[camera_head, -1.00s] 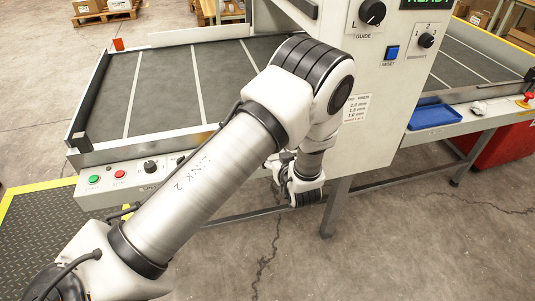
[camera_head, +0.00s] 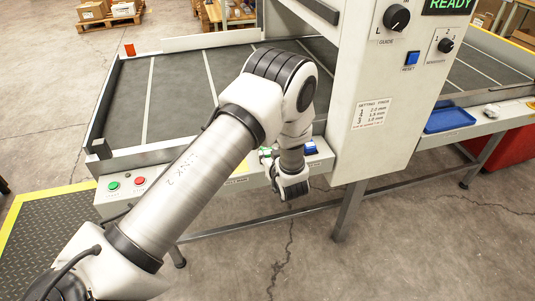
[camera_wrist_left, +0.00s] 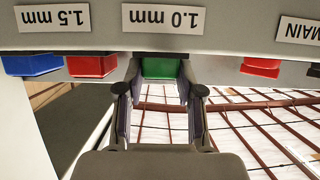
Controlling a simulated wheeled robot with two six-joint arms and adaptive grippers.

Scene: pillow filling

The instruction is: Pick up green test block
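In the left wrist view the green test block (camera_wrist_left: 160,68) shows at the edge of a pale panel, by an upside-down "1.0 mm" label. My left gripper (camera_wrist_left: 160,92) is open, its two fingers apart with their far ends on either side of the green block. I cannot tell whether they touch it. In the head view my left gripper (camera_head: 291,188) hangs at the front of the machine, and a small green patch (camera_head: 265,152) shows beside the arm. My right gripper is not in view.
A red block (camera_wrist_left: 91,66) and a blue block (camera_wrist_left: 33,64) sit beside the green one. A red piece (camera_wrist_left: 262,67) is on the other side. The machine's control cabinet (camera_head: 385,130) stands right of my arm. A blue tray (camera_head: 448,119) lies farther right.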

